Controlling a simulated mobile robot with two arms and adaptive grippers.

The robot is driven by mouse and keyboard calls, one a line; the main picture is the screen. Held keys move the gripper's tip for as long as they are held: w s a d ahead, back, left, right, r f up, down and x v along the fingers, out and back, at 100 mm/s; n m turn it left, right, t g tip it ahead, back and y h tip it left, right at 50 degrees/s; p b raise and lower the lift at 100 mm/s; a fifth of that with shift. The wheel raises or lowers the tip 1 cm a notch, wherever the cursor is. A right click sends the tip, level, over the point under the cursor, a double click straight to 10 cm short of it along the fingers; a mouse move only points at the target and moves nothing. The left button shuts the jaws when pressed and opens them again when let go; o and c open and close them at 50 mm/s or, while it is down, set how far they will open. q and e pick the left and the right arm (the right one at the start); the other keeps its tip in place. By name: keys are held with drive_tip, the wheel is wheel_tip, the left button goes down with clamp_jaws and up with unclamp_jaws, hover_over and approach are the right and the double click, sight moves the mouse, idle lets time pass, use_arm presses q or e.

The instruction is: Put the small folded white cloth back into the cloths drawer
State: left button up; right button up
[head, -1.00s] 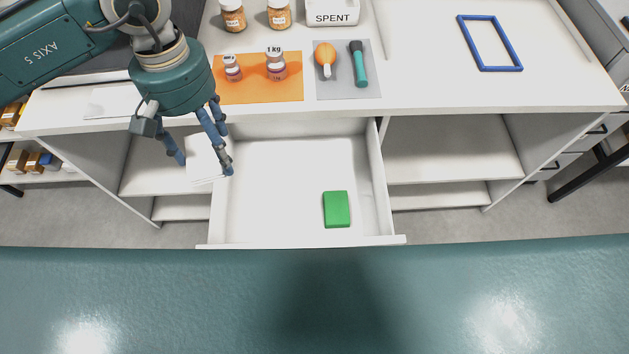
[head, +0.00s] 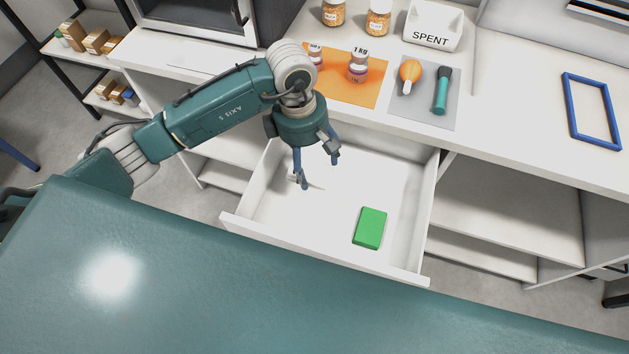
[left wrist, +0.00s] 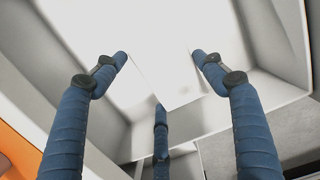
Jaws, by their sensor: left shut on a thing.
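The drawer (head: 320,249) is pulled open below the counter, with a white inside and a green block (head: 369,228) lying on its floor at the front right. My left gripper (head: 318,173) is over the back left part of the drawer, fingers pointing down. It is shut on the white cloth (left wrist: 172,82), which shows as a pale flat piece between the fingers in the left wrist view. In the head view the cloth is hard to make out against the white drawer. I cannot tell whether it touches the drawer floor. My right gripper is not in view.
On the counter stand an orange mat (head: 372,95) with small jars, a grey mat (head: 422,112) with two tools, a SPENT bin (head: 433,25) and a blue frame (head: 591,110). The drawer's walls rise around the gripper. The drawer floor left of the green block is clear.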

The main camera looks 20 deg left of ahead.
use_arm(q)
hover_over(313, 190)
wheel_tip(313, 190, down, 6)
drive_tip(key=shift+a+r, duration=0.1)
drive_tip(key=shift+a, duration=0.05)
wheel_tip(313, 190, down, 4)
drive_tip(key=shift+f+p, duration=0.1)
drive_tip(key=shift+p, duration=0.3)
drive_tip(key=shift+f, duration=0.1)
drive_tip(key=shift+f, duration=0.2)
drive_tip(key=o, duration=1)
drive_tip(key=shift+r, duration=0.1)
